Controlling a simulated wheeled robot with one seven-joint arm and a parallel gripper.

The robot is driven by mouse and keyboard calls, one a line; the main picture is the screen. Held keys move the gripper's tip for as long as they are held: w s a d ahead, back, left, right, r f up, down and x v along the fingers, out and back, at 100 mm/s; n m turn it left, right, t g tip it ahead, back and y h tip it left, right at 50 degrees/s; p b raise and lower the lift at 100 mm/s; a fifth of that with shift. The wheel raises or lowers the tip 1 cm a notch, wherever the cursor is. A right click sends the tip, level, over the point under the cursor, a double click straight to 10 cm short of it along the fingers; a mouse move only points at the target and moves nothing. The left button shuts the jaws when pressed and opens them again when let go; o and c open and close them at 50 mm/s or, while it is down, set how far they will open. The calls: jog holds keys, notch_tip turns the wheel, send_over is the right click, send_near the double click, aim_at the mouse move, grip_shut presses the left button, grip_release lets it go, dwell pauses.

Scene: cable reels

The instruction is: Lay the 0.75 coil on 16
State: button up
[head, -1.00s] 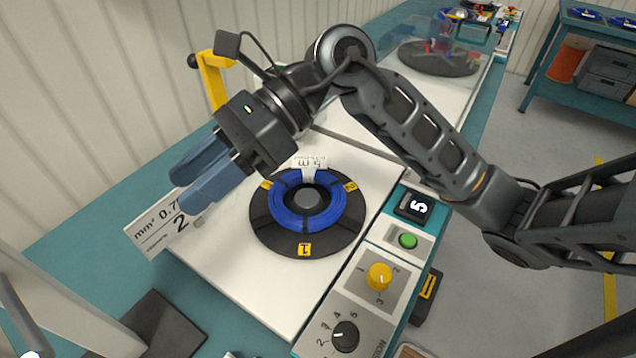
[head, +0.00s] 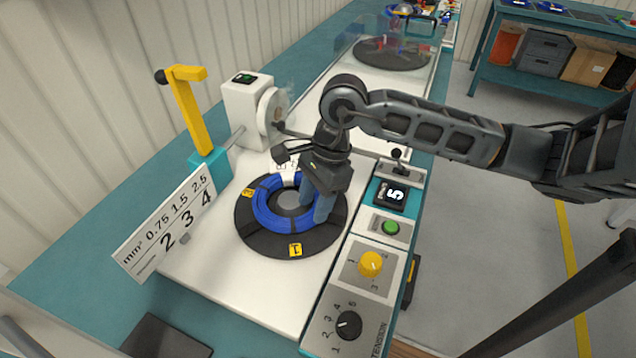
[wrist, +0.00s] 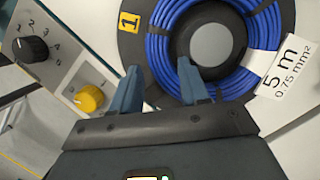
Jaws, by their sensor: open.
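The blue coil (head: 262,212) lies on a round black turntable (head: 270,244) on the white machine. In the wrist view the coil (wrist: 244,83) carries a white tag (wrist: 283,68) reading "5 m 0.75 mm²". My gripper (head: 312,212) points down over the coil's right side. Its blue fingers are open, one near the grey hub (wrist: 211,44) inside the ring and one outside the ring, over the black disc. I cannot tell whether they touch the coil. No place marked 16 can be read.
A yellow lever (head: 193,118) and a number plate (head: 165,225) stand left of the turntable. A control panel with a green button (head: 391,228), yellow knob (head: 370,264) and black knob (head: 348,325) lies to the right. A shelf bench (head: 560,50) stands at the back right.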

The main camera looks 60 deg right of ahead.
jog(key=shift+x, duration=1.35)
grip_shut()
jog(key=shift+c, duration=2)
grip_release()
grip_shut()
jog(key=shift+r, duration=0.1)
jog(key=shift+w+a+r, duration=0.15)
jog(key=shift+a+r, duration=0.05)
jog(key=shift+r, duration=0.4)
jog(key=shift+f+b, duration=0.2)
jog(key=shift+b, duration=0.2)
